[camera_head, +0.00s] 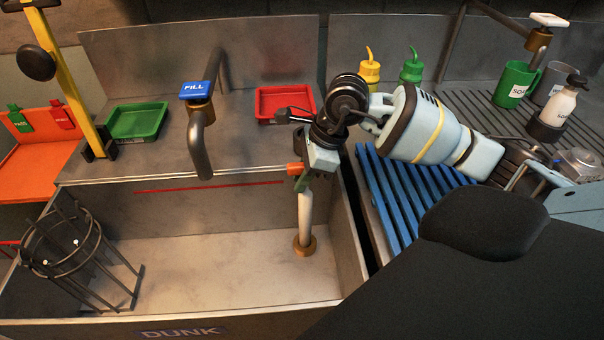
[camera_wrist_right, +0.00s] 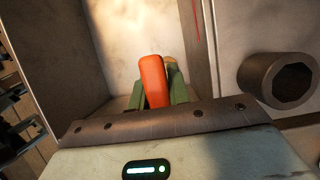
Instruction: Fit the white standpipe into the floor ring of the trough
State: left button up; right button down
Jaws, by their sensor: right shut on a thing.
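The white standpipe (camera_head: 305,212) stands about upright in the right part of the trough (camera_head: 215,265). Its lower end meets the brass-brown floor ring (camera_head: 304,246); I cannot tell whether it sits down inside the ring or just at its mouth. My right gripper (camera_head: 302,180) points down and is shut on the pipe's upper part, beside an orange piece (camera_head: 295,169). In the right wrist view the orange piece (camera_wrist_right: 152,80) shows between the green fingers (camera_wrist_right: 158,92) and hides most of the pipe. My left gripper is not in view.
A fill spout (camera_head: 197,140) hangs over the trough's back edge, left of my right gripper; its open end (camera_wrist_right: 280,80) shows close in the wrist view. A dark wire basket (camera_head: 75,250) stands at the trough's left. Blue slats (camera_head: 400,190) lie right. The trough's middle is clear.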

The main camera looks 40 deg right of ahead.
jog(key=shift+f, duration=0.2)
jog(key=shift+f+b, duration=0.3)
jog(key=shift+f, duration=0.05)
jog(key=c, duration=1.6)
grip_release()
jog(key=o, duration=0.3)
jog(key=shift+o, duration=0.2)
jog(key=shift+d+r, duration=0.1)
jog(key=shift+r, duration=0.05)
jog(key=v, duration=0.7)
jog(key=shift+s+r, duration=0.15)
jog(key=shift+r, duration=0.1)
